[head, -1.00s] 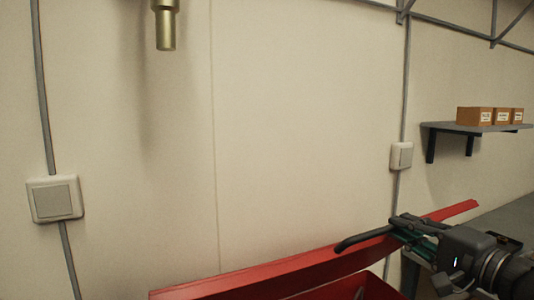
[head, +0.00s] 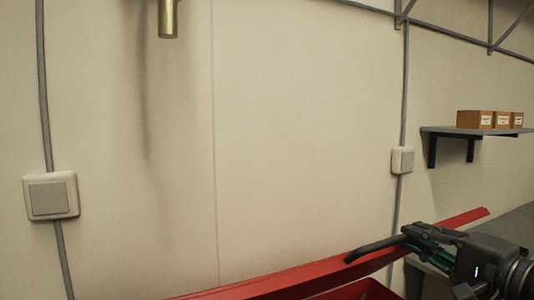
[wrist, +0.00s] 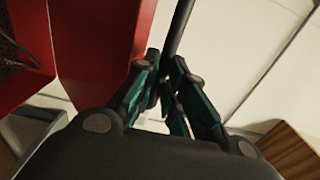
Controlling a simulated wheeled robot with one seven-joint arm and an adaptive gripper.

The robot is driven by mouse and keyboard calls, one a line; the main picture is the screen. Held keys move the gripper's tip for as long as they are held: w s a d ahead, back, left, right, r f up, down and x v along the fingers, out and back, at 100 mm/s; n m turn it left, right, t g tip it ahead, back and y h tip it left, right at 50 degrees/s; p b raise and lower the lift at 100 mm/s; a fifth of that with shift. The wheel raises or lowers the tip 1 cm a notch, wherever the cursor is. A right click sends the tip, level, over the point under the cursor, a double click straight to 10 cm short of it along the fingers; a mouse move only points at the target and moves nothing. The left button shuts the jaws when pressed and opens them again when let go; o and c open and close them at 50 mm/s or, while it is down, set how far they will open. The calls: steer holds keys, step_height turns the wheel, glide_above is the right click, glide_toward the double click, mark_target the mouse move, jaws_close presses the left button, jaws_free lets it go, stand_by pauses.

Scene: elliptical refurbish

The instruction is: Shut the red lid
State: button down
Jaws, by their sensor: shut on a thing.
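The red lid (head: 300,275) shows in the head view as a long, narrow red strip, seen nearly edge-on and slanting up to the right. Part of a red box (head: 365,289) shows below it at the bottom edge. My gripper (head: 410,238) is at the right part of the lid, shut on a dark rod-like handle (head: 373,250) that sticks out to the left. In the wrist view the handle (wrist: 179,28) runs up from between the green-sided fingers, with red panel surface (wrist: 100,45) to the left. Where the handle joins the lid is hidden.
A pale wall stands behind, with switch boxes (head: 51,196) (head: 402,160) and conduits. A brass-coloured cylinder (head: 168,20) hangs at the top. A shelf (head: 475,131) with small boxes (head: 488,119) is at the right. A grey surface (head: 520,222) lies behind my gripper.

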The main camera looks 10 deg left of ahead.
steer(key=s+d+f+b, duration=0.4)
steer(key=s+f+b, duration=0.2)
steer(key=b, duration=0.9)
step_height(320, 180, down, 2)
steer(key=shift+s+f+b, duration=0.15)
steer(key=shift+b, duration=0.25)
stand_by(0.4)
steer(key=s+d+f+b, duration=0.3)
steer(key=s+f+b, duration=0.2)
steer(key=f+b, duration=0.5)
steer(key=shift+d+f+b, duration=0.2)
steer(key=shift+b, duration=1.5)
